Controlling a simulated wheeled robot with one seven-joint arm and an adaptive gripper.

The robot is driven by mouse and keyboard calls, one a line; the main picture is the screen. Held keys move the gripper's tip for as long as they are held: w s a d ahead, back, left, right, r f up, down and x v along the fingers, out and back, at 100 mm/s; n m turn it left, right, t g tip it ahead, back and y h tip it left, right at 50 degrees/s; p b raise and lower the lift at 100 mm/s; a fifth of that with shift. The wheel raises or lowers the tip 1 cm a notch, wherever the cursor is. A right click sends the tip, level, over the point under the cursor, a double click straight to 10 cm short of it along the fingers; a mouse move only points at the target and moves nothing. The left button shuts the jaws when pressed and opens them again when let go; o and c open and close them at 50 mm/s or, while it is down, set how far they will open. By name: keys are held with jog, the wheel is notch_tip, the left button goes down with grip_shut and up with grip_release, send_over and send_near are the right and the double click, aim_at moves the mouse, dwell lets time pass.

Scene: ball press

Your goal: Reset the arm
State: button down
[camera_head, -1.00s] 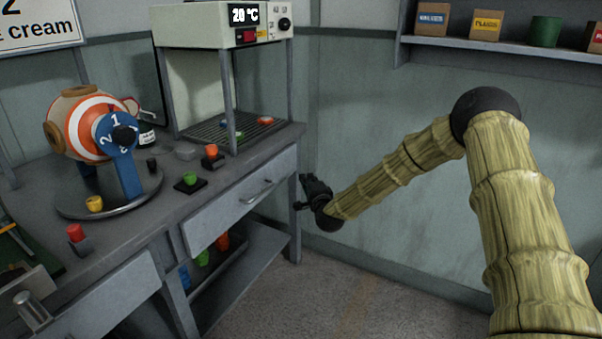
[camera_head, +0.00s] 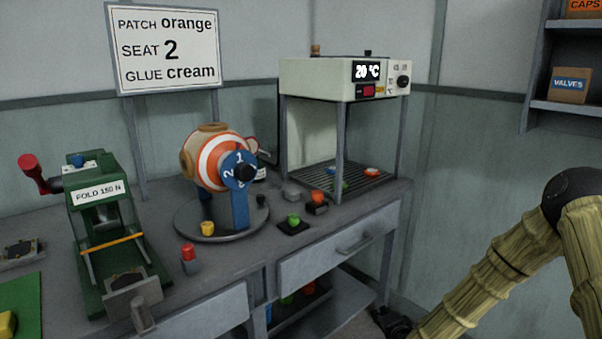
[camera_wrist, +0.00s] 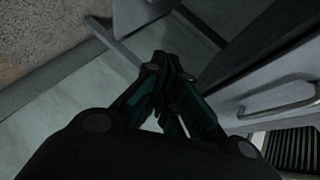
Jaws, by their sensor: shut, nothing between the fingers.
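My gripper (camera_wrist: 165,72) is shut and empty in the wrist view, its two fingers meeting at the tips. It points past the bench's drawer front toward the floor and wall. In the head view my gripper (camera_head: 393,322) shows only in part at the bottom edge, right of the bench, apart from everything on it. My arm reaches in from the right edge of the head view.
The bench (camera_head: 262,250) carries a green press (camera_head: 100,215), a striped ball (camera_head: 215,160) on a turntable (camera_head: 190,222), and a heater (camera_head: 315,82) reading 20 °C. A sign (camera_head: 168,48) stands behind. A wall shelf (camera_head: 566,108) hangs at the right.

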jog(key=s+a+f+n+g, duration=0.35)
jog(key=s+f, duration=0.45)
jog(key=s, duration=0.5)
jog(key=s+a+f+n+g, duration=0.2)
jog(key=s+f+n+g, duration=0.15)
jog(key=s+f, duration=0.65)
jog(key=s+d+n+g+h, duration=0.1)
jog(key=s+n+g, duration=0.2)
jog(key=s, duration=1)
jog(key=s+d+n+g, duration=0.2)
jog(key=s+g, duration=0.1)
jog(key=s, duration=1.1)
notch_tip(320, 180, up, 22)
jog(key=p, duration=2.1)
jog(key=shift+s+n, duration=0.2)
jog(key=shift+n, duration=0.1)
jog(key=shift+a+f, duration=0.1)
jog(key=shift+f, duration=0.05)
